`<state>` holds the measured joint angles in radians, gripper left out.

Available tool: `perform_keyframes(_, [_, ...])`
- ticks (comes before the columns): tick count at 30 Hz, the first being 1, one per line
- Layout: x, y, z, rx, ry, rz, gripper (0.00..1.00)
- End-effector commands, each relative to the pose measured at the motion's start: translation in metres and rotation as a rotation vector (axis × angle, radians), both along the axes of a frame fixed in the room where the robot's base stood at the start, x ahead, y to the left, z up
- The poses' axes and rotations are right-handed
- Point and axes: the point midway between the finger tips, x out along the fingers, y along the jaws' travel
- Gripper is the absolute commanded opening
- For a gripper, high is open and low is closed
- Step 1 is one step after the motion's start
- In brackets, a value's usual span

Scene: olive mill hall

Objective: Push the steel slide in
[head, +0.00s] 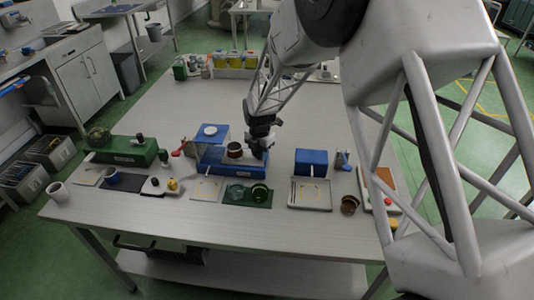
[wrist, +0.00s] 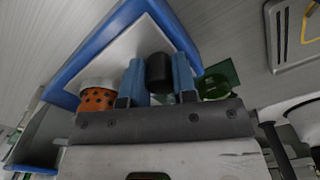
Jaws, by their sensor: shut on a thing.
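My gripper (wrist: 159,82) is shut on a black knob (wrist: 159,68), which sits between its two blue fingers in the wrist view. A light grey plate, seemingly the steel slide (wrist: 118,62), lies beyond the fingers within a blue housing (wrist: 78,70). In the head view my gripper (head: 260,147) is low over the right end of the blue housing (head: 222,164). An orange perforated cup (wrist: 97,98) is just left of the fingers; it appears as a dark, reddish cup (head: 234,150) in the head view. How far the slide sticks out is hidden.
A green box (head: 125,151) stands to the left and another blue box (head: 311,162) to the right. A dark green mat (head: 228,201) with round glass dishes lies in front. The table's middle behind the housing is clear.

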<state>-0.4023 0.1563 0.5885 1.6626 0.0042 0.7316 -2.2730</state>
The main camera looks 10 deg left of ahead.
Motion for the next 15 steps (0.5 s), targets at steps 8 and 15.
perform_keyframes(8, [0.0, 0.042, 0.0, 0.0, -0.001, 0.001, 0.0])
perform_keyframes(15, [0.0, 0.046, 0.0, 0.0, -0.001, 0.0, 0.0])
